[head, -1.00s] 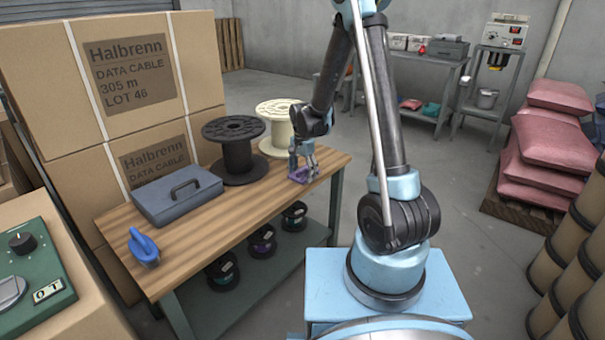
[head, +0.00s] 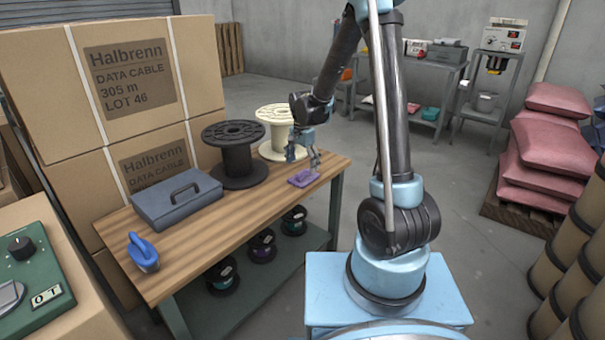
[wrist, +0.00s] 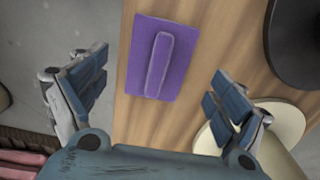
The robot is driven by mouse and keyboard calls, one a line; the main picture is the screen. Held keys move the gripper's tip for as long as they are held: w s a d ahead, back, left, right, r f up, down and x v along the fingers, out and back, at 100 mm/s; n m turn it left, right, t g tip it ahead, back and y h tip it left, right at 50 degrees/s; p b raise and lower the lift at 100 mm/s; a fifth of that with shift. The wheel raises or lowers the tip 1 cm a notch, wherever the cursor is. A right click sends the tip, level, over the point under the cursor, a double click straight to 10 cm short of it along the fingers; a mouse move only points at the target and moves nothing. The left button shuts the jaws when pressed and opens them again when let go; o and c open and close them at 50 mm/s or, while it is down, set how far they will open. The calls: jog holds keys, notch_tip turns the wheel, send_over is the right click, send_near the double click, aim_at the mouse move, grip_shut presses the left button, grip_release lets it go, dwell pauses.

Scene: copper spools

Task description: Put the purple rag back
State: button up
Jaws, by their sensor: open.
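The purple rag (head: 304,178) lies on the wooden bench top (head: 215,223) near its right end. It is flat with a raised fold along its middle, as the wrist view shows (wrist: 148,65). My gripper (head: 303,160) is open and empty above the rag. In the wrist view its fingers (wrist: 155,90) are spread wide, with the rag between and ahead of them, touching neither.
A black spool (head: 237,156) and a cream spool (head: 275,130) stand left of and behind my gripper. A grey-blue case (head: 176,195) and a blue tool (head: 143,252) are further left. Several small spools (head: 262,245) sit on the lower shelf.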

aim_at(302, 174)
notch_tip(302, 174, up, 6)
jog(key=r, duration=0.1)
jog(key=s+d+r+n+t, duration=0.1)
jog(key=s+d+r+n, duration=0.15)
jog(key=s+d, duration=0.45)
jog(key=s+d+r+n, duration=0.1)
jog(key=s+d+r, duration=0.3)
jog(key=s+d, duration=0.3)
jog(key=s+d+f+n, duration=0.2)
jog(key=s+d, duration=0.2)
jog(key=s, duration=0.4)
jog(key=s+d+f+n+t, duration=0.1)
jog(key=s+d+f+n, duration=0.1)
jog(key=s, duration=0.7)
jog(key=shift+d+f, duration=0.8)
jog(key=shift+d, duration=0.35)
